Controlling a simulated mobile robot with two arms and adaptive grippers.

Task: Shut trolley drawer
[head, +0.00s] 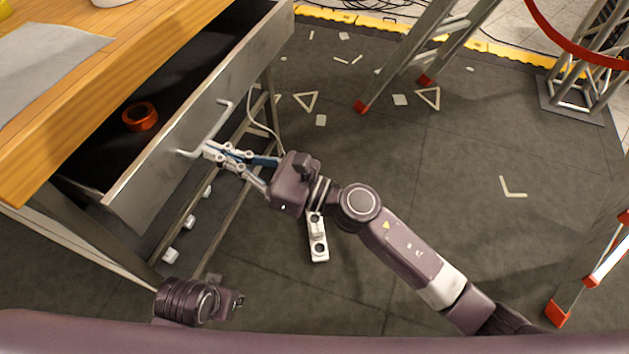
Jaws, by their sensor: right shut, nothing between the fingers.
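The trolley drawer (165,165) is pulled out from under the wooden top, and its dark inside shows. Its grey metal front carries a bar handle (222,128). My right gripper (207,150) is shut and empty, its fingertips at the lower end of the handle. Whether they touch the handle or the drawer front I cannot tell. Part of my left arm shows low at the left, but its gripper fingers cannot be made out.
An orange ring-shaped roll (140,116) lies in the drawer. A grey cloth (45,60) lies on the wooden trolley top (140,50). Ladder legs with red feet (415,55) stand at the back, and another ladder (600,265) at the right. The dark floor between is mostly clear.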

